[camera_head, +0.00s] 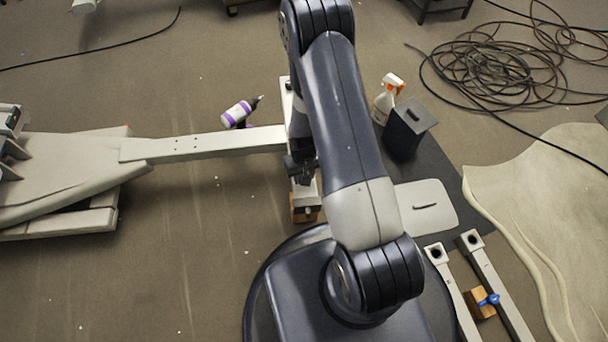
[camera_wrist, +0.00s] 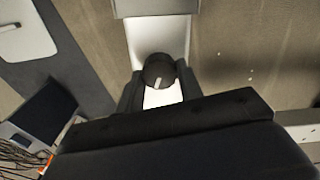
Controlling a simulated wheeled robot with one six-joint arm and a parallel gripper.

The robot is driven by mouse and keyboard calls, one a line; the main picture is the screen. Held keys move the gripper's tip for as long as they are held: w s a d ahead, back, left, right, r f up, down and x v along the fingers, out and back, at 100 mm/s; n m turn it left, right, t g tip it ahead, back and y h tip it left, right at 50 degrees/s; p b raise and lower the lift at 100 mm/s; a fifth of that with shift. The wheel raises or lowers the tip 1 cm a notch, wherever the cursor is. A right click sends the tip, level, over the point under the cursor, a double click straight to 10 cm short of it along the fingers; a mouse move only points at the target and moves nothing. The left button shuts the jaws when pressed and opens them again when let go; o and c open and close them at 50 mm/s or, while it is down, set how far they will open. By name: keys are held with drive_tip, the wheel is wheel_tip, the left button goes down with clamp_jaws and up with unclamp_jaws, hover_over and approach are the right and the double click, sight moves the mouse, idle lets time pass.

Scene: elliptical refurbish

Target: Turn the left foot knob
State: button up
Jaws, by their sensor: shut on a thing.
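The foot knob (camera_wrist: 158,68) is a dark round cap with a pale mark on its face, seen in the wrist view. It sits at a pale foot bar (camera_wrist: 150,36). My gripper (camera_wrist: 160,86) has one dark finger on each side of the knob and is shut on it. In the head view my gripper (camera_head: 302,170) is low over the cross foot of the elliptical's long pale beam (camera_head: 205,146). My arm and gripper hide the knob there.
A wooden block (camera_head: 305,214) sits under the foot's near end. A spray bottle (camera_head: 388,98), a dark bin (camera_head: 406,130) and a pale panel (camera_head: 425,206) are to the right. Coiled cable (camera_head: 490,72) lies farther off.

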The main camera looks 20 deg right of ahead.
drive_tip(key=n+b, duration=0.1)
drive_tip(key=n, duration=1.3)
drive_tip(key=shift+a, duration=0.1)
idle(0.4)
drive_tip(key=o, duration=1)
wheel_tip(320, 180, up, 11)
drive_tip(key=p, duration=0.3)
drive_tip(key=shift+p, duration=0.35)
drive_tip(key=shift+s+f, duration=0.1)
drive_tip(key=shift+f, duration=0.1)
